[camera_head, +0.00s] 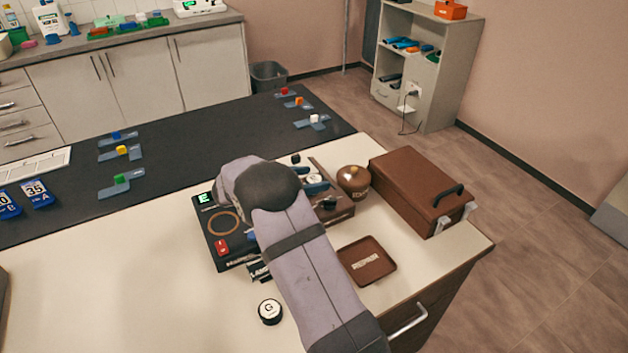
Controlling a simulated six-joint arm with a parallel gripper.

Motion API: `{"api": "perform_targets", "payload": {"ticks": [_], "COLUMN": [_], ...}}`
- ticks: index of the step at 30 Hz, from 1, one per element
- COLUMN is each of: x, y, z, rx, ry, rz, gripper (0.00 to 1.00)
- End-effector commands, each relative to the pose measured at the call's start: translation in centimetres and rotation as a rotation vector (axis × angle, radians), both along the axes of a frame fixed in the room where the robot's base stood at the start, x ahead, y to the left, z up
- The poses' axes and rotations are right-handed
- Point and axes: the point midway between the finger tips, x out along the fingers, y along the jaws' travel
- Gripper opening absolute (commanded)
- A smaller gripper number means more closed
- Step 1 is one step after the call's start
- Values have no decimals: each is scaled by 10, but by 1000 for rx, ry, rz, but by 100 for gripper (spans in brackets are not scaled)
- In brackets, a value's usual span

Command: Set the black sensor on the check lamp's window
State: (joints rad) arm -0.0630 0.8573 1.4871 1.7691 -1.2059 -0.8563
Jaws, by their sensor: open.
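My arm (300,255) reaches in from the lower right over the bench, and its end hides my gripper. A black box (215,248) with a green display, a pale ring on top and a red switch stands left of the arm. A dark part with a label reading "LAM" (260,272) shows at its near edge, partly behind the arm; I cannot make out the lamp's window. A brown holder (343,211) right of the arm carries small parts, including a black piece (328,203) that may be the sensor. A black puck marked G (270,312) lies on the white top.
A brown tray (366,262) lies right of my arm. A round brown pot (353,182) and a brown case (422,192) stand behind it. A black mat (190,155) holds coloured blocks on blue-grey pieces. The white top (130,285) is clear at the front left.

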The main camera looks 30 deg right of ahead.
Motion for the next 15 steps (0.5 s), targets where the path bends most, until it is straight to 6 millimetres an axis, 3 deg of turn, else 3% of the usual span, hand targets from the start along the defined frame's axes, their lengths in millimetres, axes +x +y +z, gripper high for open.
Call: {"api": "perform_targets", "payload": {"ticks": [15], "x": [-16], "y": [79], "z": [30], "rx": [2], "ry": [2], "rz": [1], "gripper": [57]}}
